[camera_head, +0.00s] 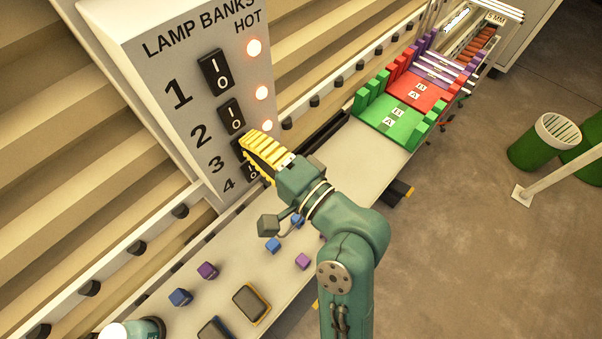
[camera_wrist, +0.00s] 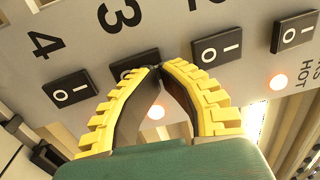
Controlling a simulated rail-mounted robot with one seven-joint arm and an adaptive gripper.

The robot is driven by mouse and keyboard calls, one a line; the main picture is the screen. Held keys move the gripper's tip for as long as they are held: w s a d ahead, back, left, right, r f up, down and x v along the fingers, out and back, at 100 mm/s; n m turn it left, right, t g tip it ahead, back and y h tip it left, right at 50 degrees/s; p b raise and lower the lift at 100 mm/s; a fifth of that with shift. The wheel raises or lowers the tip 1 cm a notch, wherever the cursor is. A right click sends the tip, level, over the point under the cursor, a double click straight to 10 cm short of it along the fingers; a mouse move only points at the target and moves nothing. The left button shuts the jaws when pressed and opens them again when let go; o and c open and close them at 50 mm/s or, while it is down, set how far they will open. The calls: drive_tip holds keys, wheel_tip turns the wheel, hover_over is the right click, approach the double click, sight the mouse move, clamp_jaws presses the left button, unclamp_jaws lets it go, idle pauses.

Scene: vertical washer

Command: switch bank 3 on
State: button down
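The grey lamp bank panel (camera_head: 150,70) has a column of black rocker switches numbered 1 to 4. The bank 3 switch (camera_wrist: 132,64) is partly covered by my gripper (camera_wrist: 160,69), whose yellow fingers meet at their tips with nothing between them. The tips are at the end of the switch toward bank 2; I cannot tell whether they touch it. In the head view, my gripper (camera_head: 247,142) covers most of the bank 3 switch. The bank 2 switch (camera_wrist: 217,47) and bank 4 switch (camera_wrist: 73,90) flank it.
The bank 1 switch (camera_head: 214,72) is clear of my gripper. Lamps (camera_head: 254,47) glow under the HOT label. A bench (camera_head: 225,265) with small blue and purple cubes lies below. Green and red blocks (camera_head: 398,118) stand at the right.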

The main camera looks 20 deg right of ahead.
drive_tip(key=b+v, duration=0.3)
drive_tip(key=v, duration=1)
drive_tip(key=shift+r, duration=0.55)
drive_tip(key=shift+s+d, duration=0.1)
drive_tip(key=shift+d, duration=0.05)
drive_tip(key=w+a+r+n+g+y+p, duration=0.2)
drive_tip(key=w+a+r+n+y+p, duration=0.25)
drive_tip(key=a+r, duration=0.45)
drive_tip(key=w+a+r+n+t+h+p, duration=0.1)
drive_tip(key=r, duration=0.2)
drive_tip(key=w+a+r+n+t+h+p, duration=0.1)
drive_tip(key=r+n, duration=0.1)
drive_tip(key=r, duration=0.1)
drive_tip(key=w+a+r+n+t+h, duration=0.1)
drive_tip(key=r+n+h, duration=0.1)
drive_tip(key=r, duration=0.1)
drive_tip(key=shift+a+p, duration=0.3)
drive_tip(key=shift+p, duration=0.1)
drive_tip(key=s+d+r+n+t+h, duration=0.3)
drive_tip(key=d+r+t+h, duration=0.1)
drive_tip(key=d+h, duration=0.4)
drive_tip(key=shift+d+r, duration=0.4)
